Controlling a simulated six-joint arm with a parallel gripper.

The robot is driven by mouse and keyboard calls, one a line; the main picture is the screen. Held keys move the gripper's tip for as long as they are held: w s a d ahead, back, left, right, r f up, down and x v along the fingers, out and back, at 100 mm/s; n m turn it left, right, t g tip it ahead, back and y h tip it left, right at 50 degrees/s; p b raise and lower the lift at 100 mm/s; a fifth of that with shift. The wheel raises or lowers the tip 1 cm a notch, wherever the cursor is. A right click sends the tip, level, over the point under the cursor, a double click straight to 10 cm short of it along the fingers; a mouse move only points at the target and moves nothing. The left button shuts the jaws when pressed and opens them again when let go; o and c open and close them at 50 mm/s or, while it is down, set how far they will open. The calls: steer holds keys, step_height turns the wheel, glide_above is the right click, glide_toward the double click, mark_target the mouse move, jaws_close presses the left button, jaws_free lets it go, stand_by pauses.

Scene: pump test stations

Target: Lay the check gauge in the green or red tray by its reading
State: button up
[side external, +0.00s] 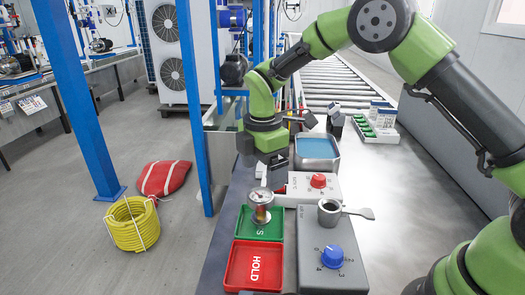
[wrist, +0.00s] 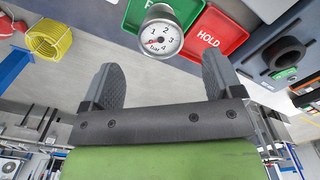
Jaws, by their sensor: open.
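The check gauge (side external: 261,205) has a round white dial and a reddish-brown lower body. It is in the green tray (side external: 245,227), dial turned upward. In the wrist view its dial (wrist: 160,38) shows the numbers 1 to 4 and "bar"; I cannot read the needle surely. The red tray (side external: 238,272), marked HOLD, adjoins the green one and also shows in the wrist view (wrist: 228,28). My gripper (side external: 276,163) is above and behind the gauge, apart from it. In the wrist view its two fingers (wrist: 161,80) are spread with nothing between them.
A grey station box with a blue knob (side external: 332,256) and a dark round socket (side external: 329,208) stands right of the trays. Behind are a box with a red knob (side external: 318,180) and a blue-topped bin (side external: 317,147). The bench at right is largely clear.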

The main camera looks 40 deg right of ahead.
steer(key=shift+r, duration=2.35)
steer(key=s+d+r+m+t, duration=0.1)
steer(key=s+r+m+t, duration=0.1)
steer(key=s+r+m, duration=0.55)
steer(key=s+d+r+m+t+y, duration=0.1)
steer(key=s+r+m+t, duration=0.1)
steer(key=s+m, duration=0.4)
steer(key=s+d+r+m+t+y, duration=0.1)
steer(key=s+r+m+t, duration=0.2)
steer(key=s+m, duration=0.4)
steer(key=s, duration=0.3)
steer(key=shift+s, duration=0.25)
steer(key=shift+r, duration=0.1)
